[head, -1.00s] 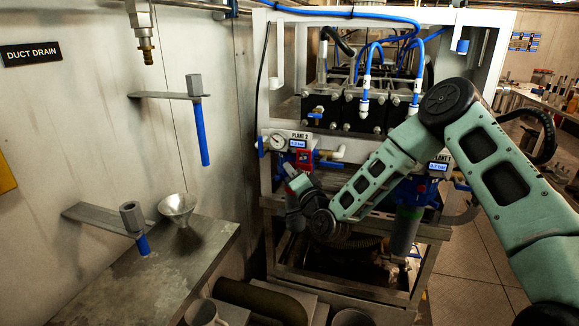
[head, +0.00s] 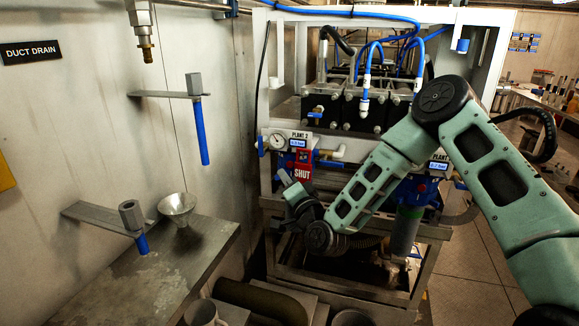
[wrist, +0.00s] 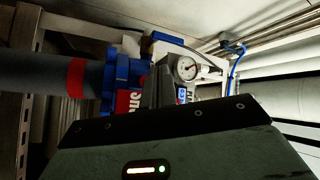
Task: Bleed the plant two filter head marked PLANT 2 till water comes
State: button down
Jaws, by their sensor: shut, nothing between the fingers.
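The plant two filter head (head: 302,157) is under the PLANT 2 label on the white frame, with a red tag (head: 303,173) reading SHUT. A round gauge (head: 277,142) and a small lit display (head: 298,143) sit beside it; their readings are too small to trust. My gripper (head: 283,177) is shut and empty, just left of and below the red tag, apparently apart from it. In the wrist view the blue head (wrist: 120,84), its red label and the gauge (wrist: 188,68) show beyond my gripper (wrist: 157,86). No water shows.
The plant 1 filter head (head: 415,188) hangs to the right, behind my arm. A funnel (head: 177,205) stands on the metal bench (head: 195,250) at left, near wall brackets with blue handles (head: 202,135). A dark cylinder (head: 260,300) lies below.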

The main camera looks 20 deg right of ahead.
jog(key=shift+s+a, duration=0.55)
jog(key=shift+s, duration=0.25)
jog(key=s+a+f+n+g+y, duration=0.1)
jog(key=s+a+n+g+y, duration=0.4)
jog(key=s+a+n+g, duration=0.85)
jog(key=s+d+r+n+g+h, duration=0.1)
jog(key=s+d+g+h, duration=0.1)
jog(key=s, duration=0.7)
jog(key=s+d+r+n+g+h, duration=0.1)
jog(key=s+d+g+h, duration=0.1)
jog(key=s, duration=0.6)
jog(key=s+d+r+n+g+h, duration=0.2)
jog(key=s+d+g+h, duration=0.1)
jog(key=s, duration=0.6)
jog(key=shift+s+d, duration=0.3)
jog(key=shift+s, duration=0.05)
